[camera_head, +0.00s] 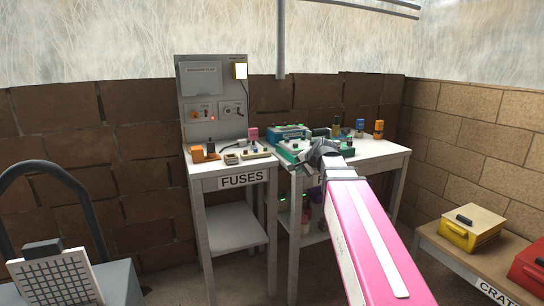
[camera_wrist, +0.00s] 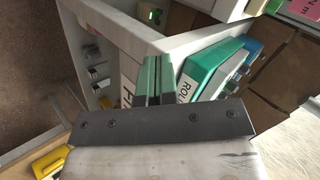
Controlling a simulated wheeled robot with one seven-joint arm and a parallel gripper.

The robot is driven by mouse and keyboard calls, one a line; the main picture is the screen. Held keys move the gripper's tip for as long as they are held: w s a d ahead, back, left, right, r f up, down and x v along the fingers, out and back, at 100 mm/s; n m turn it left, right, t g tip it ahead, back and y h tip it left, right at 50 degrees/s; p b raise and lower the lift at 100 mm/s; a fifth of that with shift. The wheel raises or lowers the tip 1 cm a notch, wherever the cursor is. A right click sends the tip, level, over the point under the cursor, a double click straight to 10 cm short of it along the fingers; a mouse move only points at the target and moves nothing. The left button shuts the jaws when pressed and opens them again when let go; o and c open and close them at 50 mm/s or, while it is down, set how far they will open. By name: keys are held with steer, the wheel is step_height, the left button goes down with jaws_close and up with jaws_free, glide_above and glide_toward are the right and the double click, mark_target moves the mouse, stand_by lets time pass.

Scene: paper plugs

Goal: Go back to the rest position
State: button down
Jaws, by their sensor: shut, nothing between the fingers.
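My gripper shows in the wrist view (camera_wrist: 157,78) with its two flat fingers together and nothing between them. In the head view my pink arm reaches up from the lower right, and the dark wrist ends over the front of the right-hand table (camera_head: 375,153). The fingertips are hidden there. A teal-green box with a label beginning "ROU" (camera_wrist: 205,68) lies just right of the fingers in the wrist view. I cannot tell whether they touch it.
The FUSES table (camera_head: 243,180) stands left, with a grey panel (camera_head: 212,100) behind. Small parts cover both tabletops. A bench labelled CRAT (camera_head: 493,290) at right holds a yellow box (camera_head: 472,232) and a red box (camera_head: 528,268). A grey chair-like frame is at left. Brick walls close the back.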

steer(key=s+d+f+n+g+h, duration=0.1)
steer(key=s+d+f+n+g, duration=0.1)
steer(key=s+f, duration=0.5)
steer(key=s+d+f+n+g+h, duration=0.2)
steer(key=s+f, duration=0.5)
steer(key=f, duration=0.6)
steer(key=s+d+f+n+g+h, duration=0.2)
steer(key=s+f, duration=0.5)
steer(key=f, duration=0.4)
steer(key=shift+s+d+n+g, duration=0.25)
steer(key=shift+d+n+g, duration=0.5)
steer(key=shift+n, duration=0.45)
steer(key=shift+a, duration=0.1)
